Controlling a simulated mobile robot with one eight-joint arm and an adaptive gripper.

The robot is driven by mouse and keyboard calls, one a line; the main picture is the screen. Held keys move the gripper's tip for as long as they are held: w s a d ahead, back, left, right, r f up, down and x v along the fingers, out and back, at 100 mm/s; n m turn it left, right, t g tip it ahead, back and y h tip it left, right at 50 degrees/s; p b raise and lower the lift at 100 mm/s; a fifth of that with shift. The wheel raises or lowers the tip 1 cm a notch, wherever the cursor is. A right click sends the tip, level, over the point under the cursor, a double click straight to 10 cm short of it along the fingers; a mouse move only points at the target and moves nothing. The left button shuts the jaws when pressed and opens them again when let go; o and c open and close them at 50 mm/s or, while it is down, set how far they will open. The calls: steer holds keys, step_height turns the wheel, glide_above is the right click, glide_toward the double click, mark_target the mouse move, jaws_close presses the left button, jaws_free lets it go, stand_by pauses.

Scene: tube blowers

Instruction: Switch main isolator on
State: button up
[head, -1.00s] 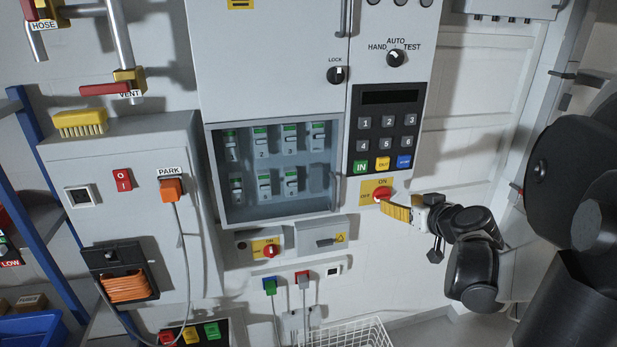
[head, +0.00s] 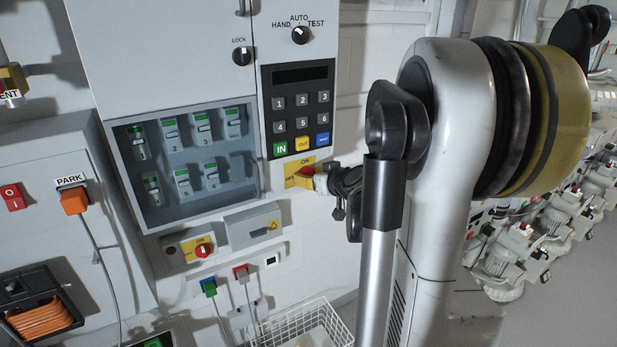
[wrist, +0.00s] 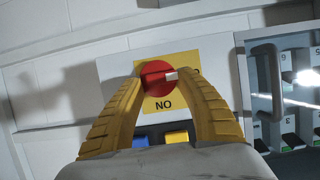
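The main isolator is a red rotary knob (head: 305,171) on a yellow plate (head: 293,182) marked ON at the top, below the keypad. In the wrist view the red knob (wrist: 157,75) sits between my two yellow fingertips; the plate's ON lettering appears upside down. In the head view my gripper (head: 320,178) is at the knob.
Above the plate is a keypad (head: 297,111). A glass-fronted breaker box (head: 190,163) is to its left. A lower, smaller box (head: 188,248) has another red knob (head: 203,250) on yellow. A wire basket (head: 300,325) stands below. My arm fills the right of the head view.

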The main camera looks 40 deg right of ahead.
steer(key=shift+a, duration=0.15)
steer(key=shift+c, duration=0.8)
steer(key=shift+m+t+y+b, duration=0.3)
steer(key=shift+m+y+b, duration=0.1)
steer(key=shift+m+y, duration=0.6)
steer(key=shift+c, duration=0.2)
steer(key=m+y+b, duration=0.1)
steer(key=m, duration=0.1)
steer(key=m+t+y+b, duration=0.1)
steer(key=m, duration=0.1)
steer(key=shift+d, duration=0.4)
steer(key=shift+c, duration=0.3)
steer(key=m+b, duration=0.1)
steer(key=m+t+y, duration=0.1)
steer(key=m+b, duration=0.1)
steer(key=m, duration=0.1)
steer(key=shift+s+d+f+t+y+b, duration=0.1)
steer(key=shift+d+t+y+b, duration=0.15)
steer(key=shift+t+y+b, duration=0.05)
steer(key=shift+d+m+t+b, duration=0.1)
steer(key=shift+m+t+b, duration=0.7)
steer(key=shift+m, duration=1)
